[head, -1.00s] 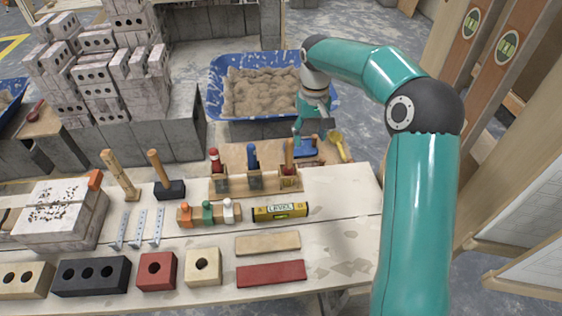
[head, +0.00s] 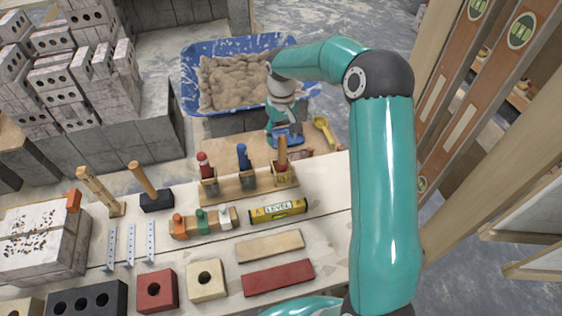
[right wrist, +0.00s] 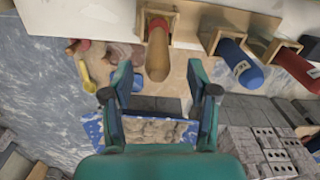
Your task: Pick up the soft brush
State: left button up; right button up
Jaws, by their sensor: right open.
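A wooden rack (head: 243,190) on the table holds three upright handled tools: one red (head: 206,166), one blue (head: 243,157) and one of plain wood (head: 282,150). Their lower ends sit in the rack's slots, so I cannot tell for sure which is the soft brush. My right gripper (head: 284,128) is just behind the wooden-handled tool. In the right wrist view, my right gripper (right wrist: 157,75) is open and empty. The wooden handle (right wrist: 157,55) points into the space between its fingers there, with no visible contact. My left gripper is not in view.
A blue tub of sand (head: 215,78) stands behind the table. A yellow scoop (head: 325,131) lies right of the gripper. A level (head: 278,210), a mallet (head: 150,190) and bricks (head: 157,290) lie in front and left. Stacked blocks (head: 90,65) stand far left.

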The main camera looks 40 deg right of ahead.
aim_at(282, 152)
jog(key=shift+d+f+p, duration=0.1)
jog(key=shift+f+p, duration=0.5)
jog(key=shift+f, duration=3.4)
jog(key=shift+s, duration=0.1)
jog(key=shift+c, duration=0.3)
grip_shut()
